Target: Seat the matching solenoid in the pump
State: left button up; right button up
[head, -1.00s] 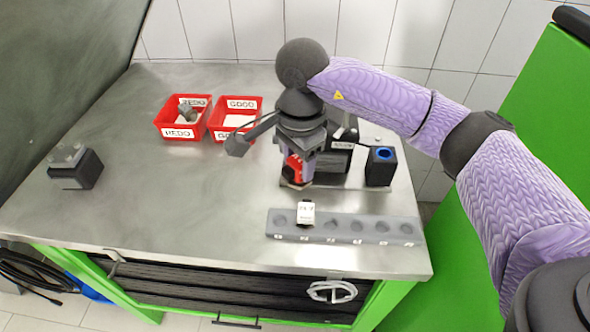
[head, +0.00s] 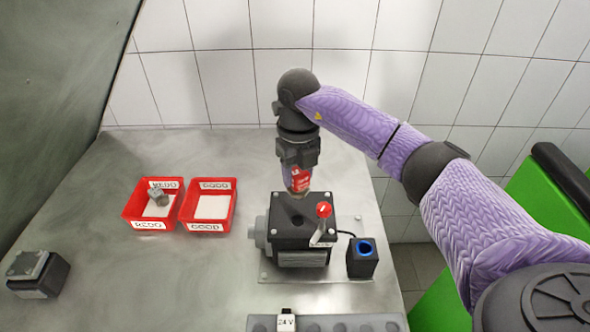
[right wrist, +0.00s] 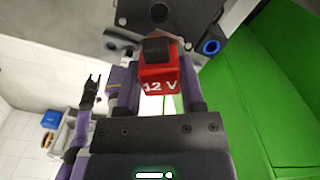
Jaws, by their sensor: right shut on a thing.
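My right gripper (head: 298,185) is shut on a red solenoid (right wrist: 160,78) marked 12 V, held between its fingers in the right wrist view. In the head view the red solenoid (head: 300,176) hangs upright near the back edge of the dark pump (head: 300,228). A round hole shows in the pump's top; the solenoid looks apart from it. The pump has a red-topped lever and a tag too small to read. A white solenoid (head: 286,323) marked 24 V stands in the grey rack (head: 340,324). My left gripper (right wrist: 92,84) shows small in the right wrist view, its fingers apart.
A black box with a blue ring (head: 362,258) stands right of the pump. Red bins marked REDO (head: 148,224) and GOOD (head: 206,227) stand left; REDO holds a grey part. A dark block (head: 38,274) sits at far left. The table between is clear.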

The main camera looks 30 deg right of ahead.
aim_at(298, 197)
notch_tip(298, 197, down, 7)
jog(key=b, duration=0.5)
jog(key=shift+s+a+r, duration=0.1)
jog(key=shift+s+r, duration=0.05)
jog(key=shift+r, duration=0.05)
jog(key=shift+f+b, duration=0.3)
jog(key=shift+f, duration=0.1)
pick_arm(q)
notch_tip(298, 197, down, 6)
jog(key=a, duration=0.1)
jog(key=shift+s+a, duration=0.25)
jog(key=shift+s, duration=0.15)
jog(key=shift+d+r, duration=0.15)
jog(key=shift+d, duration=0.1)
pick_arm(e)
jog(key=shift+r, duration=0.1)
pick_arm(q)
jog(key=shift+d, duration=0.2)
jog(key=shift+r, duration=0.1)
pick_arm(e)
jog(key=shift+p, duration=0.3)
pick_arm(q)
jog(key=shift+w+a, duration=0.1)
jog(key=shift+a, duration=0.35)
